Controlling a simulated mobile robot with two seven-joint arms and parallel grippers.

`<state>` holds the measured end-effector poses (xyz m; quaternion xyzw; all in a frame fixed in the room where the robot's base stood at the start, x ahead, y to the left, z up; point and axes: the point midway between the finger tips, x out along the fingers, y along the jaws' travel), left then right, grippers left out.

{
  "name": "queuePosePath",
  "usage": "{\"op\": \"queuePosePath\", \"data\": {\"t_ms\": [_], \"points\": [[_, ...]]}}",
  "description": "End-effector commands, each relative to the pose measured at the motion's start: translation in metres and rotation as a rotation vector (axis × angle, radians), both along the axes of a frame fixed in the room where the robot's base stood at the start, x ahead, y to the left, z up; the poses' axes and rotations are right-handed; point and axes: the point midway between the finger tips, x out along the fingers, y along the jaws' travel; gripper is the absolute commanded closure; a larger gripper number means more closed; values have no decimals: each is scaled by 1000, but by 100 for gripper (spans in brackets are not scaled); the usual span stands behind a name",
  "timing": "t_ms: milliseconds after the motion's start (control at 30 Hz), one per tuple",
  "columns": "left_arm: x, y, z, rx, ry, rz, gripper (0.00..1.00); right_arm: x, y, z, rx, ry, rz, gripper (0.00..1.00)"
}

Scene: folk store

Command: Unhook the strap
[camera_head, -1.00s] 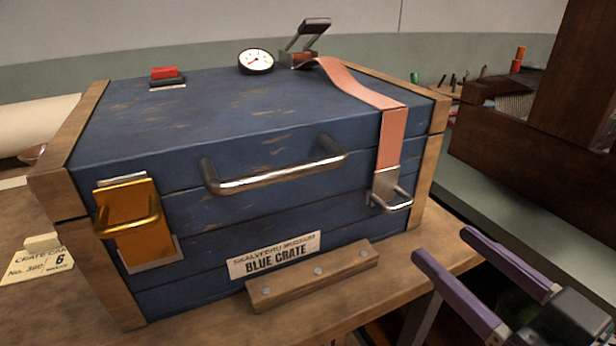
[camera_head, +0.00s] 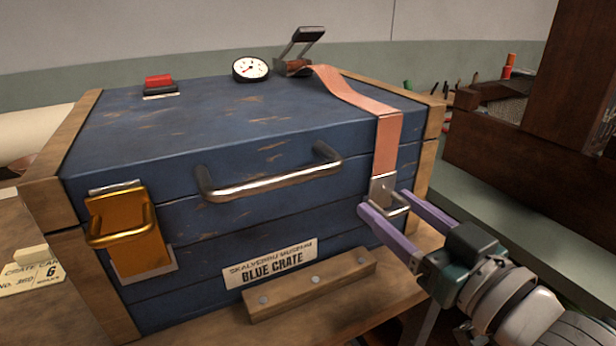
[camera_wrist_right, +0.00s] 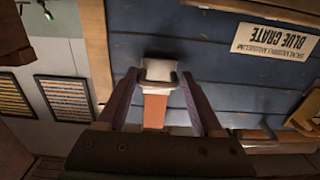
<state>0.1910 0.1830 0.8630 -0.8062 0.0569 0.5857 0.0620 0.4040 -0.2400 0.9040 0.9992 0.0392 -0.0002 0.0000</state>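A salmon-pink strap (camera_head: 388,140) runs from a raised metal lever buckle (camera_head: 298,52) on the lid of the blue crate (camera_head: 215,215) over the front edge. It ends at a metal hook plate with a loop (camera_head: 384,190) on the crate's front face. My right gripper (camera_head: 386,204) is at the hook, its purple fingers open, one on each side of it. In the right wrist view the hook (camera_wrist_right: 158,72) and strap (camera_wrist_right: 154,110) lie between the spread fingers. I cannot tell whether they touch. My left gripper is not in view.
The crate front has a metal handle (camera_head: 270,178), an orange latch (camera_head: 128,232) and a wooden strip (camera_head: 310,286). A gauge (camera_head: 250,68) and a red button (camera_head: 160,84) sit on the lid. A dark wooden cabinet (camera_head: 545,140) stands at right.

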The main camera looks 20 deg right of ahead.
Motion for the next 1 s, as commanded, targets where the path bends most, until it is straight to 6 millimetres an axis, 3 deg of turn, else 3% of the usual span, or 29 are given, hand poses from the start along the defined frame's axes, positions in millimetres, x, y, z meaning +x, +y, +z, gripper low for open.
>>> {"op": "queuePosePath", "data": {"t_ms": [67, 567, 1000], "points": [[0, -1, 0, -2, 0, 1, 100, 0, 0, 0, 0, 0, 0, 42], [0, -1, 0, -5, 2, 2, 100, 0, 1, 1, 0, -2, 3, 98], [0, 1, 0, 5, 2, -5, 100, 0, 2, 2, 0, -3, 5, 100]]}}
